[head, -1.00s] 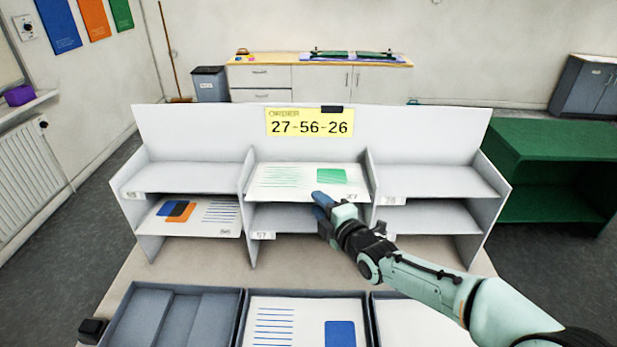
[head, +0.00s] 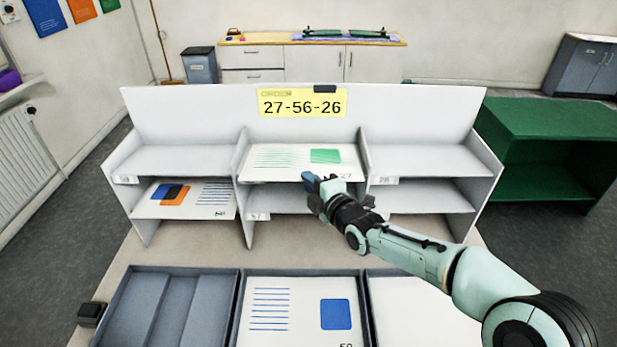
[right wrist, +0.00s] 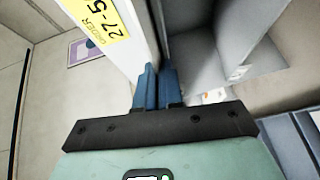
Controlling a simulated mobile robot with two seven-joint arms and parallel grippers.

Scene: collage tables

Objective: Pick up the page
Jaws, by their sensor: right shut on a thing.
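A white page with green lines, a green block and the number 27 (head: 282,162) lies flat in the upper middle compartment of the grey rack (head: 420,110). My right gripper (head: 310,182) is at the front edge of this page, near its right part, shut on it. In the right wrist view the blue fingers (right wrist: 158,88) are close together. How much of the page lies between them cannot be told there. A yellow order card (head: 302,102) reading 27-56-26 is on the rack's back panel. My left gripper is not in view.
A page with blue and orange blocks (head: 200,198) lies in the lower left compartment. In front, trays stand on the table: the left one (head: 165,305) looks empty, the middle holds a page with a blue block (head: 275,290), the right another white sheet (head: 420,310). Other compartments look empty.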

